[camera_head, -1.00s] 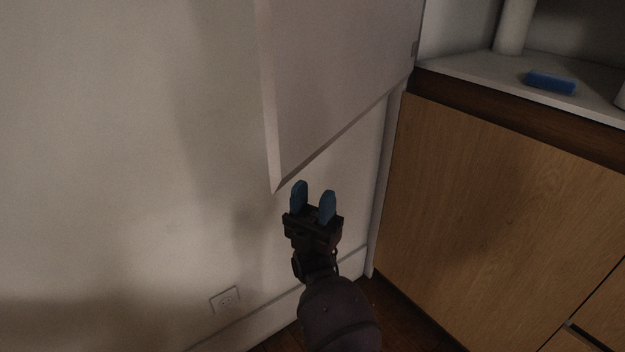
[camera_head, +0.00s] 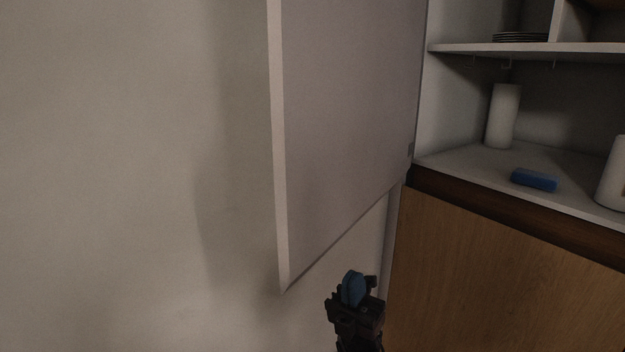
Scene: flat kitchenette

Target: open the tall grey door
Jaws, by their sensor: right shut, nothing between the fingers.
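The tall grey door (camera_head: 345,120) stands swung open, out from the cabinet toward the wall on the left. Its hinge side is at the right, by the cabinet's side panel, and its free edge is at the left. Its top is out of view. My right gripper (camera_head: 358,287) is low in the middle, below the door's bottom edge and apart from it in the picture. Its blue fingers are together and hold nothing. My left gripper is not in view.
A bare wall (camera_head: 120,170) fills the left. The open cabinet at the right holds a blue sponge (camera_head: 534,179), a white paper roll (camera_head: 503,116) and a shelf (camera_head: 540,49) with dark plates (camera_head: 520,37). A wooden lower cabinet front (camera_head: 490,280) stands below.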

